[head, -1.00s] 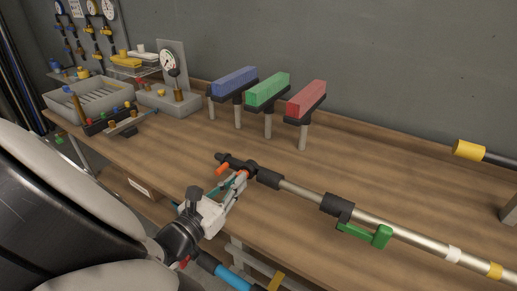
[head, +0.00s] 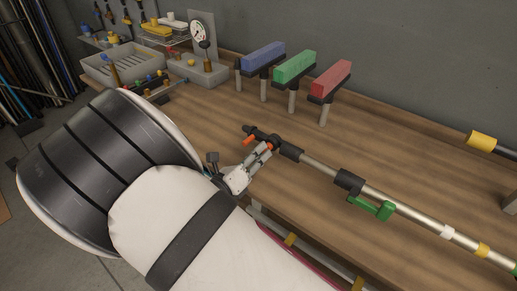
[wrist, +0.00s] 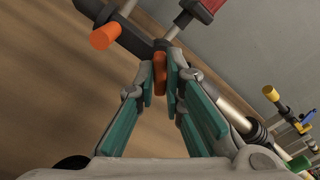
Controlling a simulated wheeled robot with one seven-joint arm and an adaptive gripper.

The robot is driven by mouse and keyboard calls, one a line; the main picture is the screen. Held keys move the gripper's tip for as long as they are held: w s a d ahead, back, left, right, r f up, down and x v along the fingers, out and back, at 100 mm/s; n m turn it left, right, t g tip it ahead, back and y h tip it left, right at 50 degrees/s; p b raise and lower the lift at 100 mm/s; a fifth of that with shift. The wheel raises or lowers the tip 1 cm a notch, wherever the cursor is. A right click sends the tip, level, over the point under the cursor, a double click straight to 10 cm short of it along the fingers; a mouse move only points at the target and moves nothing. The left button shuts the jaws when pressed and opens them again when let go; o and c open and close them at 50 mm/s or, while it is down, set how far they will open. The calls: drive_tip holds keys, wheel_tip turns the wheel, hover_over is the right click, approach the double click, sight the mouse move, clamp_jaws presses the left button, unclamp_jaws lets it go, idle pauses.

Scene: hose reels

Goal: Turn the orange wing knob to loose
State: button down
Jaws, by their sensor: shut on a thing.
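The orange wing knob (wrist: 160,76) shows between my fingertips in the wrist view. It sits on the dark fitting (wrist: 142,42) at the end of the metal pole (head: 320,168). My gripper (wrist: 160,82) is shut on the knob, one teal-padded finger on each side, and the fingers hide part of it. In the head view my gripper (head: 270,148) reaches the fitting from the lower left, and little of the knob shows there. A separate orange cylinder (wrist: 105,37) sticks out of the same fitting; it also shows in the head view (head: 249,140).
A green lever (head: 373,207) hangs from a dark clamp along the pole. Blue (head: 263,56), green (head: 295,67) and red (head: 331,79) blocks stand on posts behind. Grey bins (head: 122,66) and a gauge (head: 198,34) are at the back left. Bare wooden bench lies around the pole.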

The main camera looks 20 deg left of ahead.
drive_tip(key=n+p, duration=0.1)
drive_tip(key=n, duration=0.2)
drive_tip(key=n+p, duration=0.1)
drive_tip(key=n, duration=0.2)
drive_tip(key=shift+s+a+f+n, duration=0.1)
drive_tip(key=shift+a+n, duration=0.05)
drive_tip(key=shift+n, duration=0.15)
drive_tip(key=n+p, duration=0.1)
drive_tip(key=n, duration=0.5)
drive_tip(key=shift+f, duration=0.2)
drive_tip(key=c, duration=1.7)
unclamp_jaws()
drive_tip(key=v, duration=1.2)
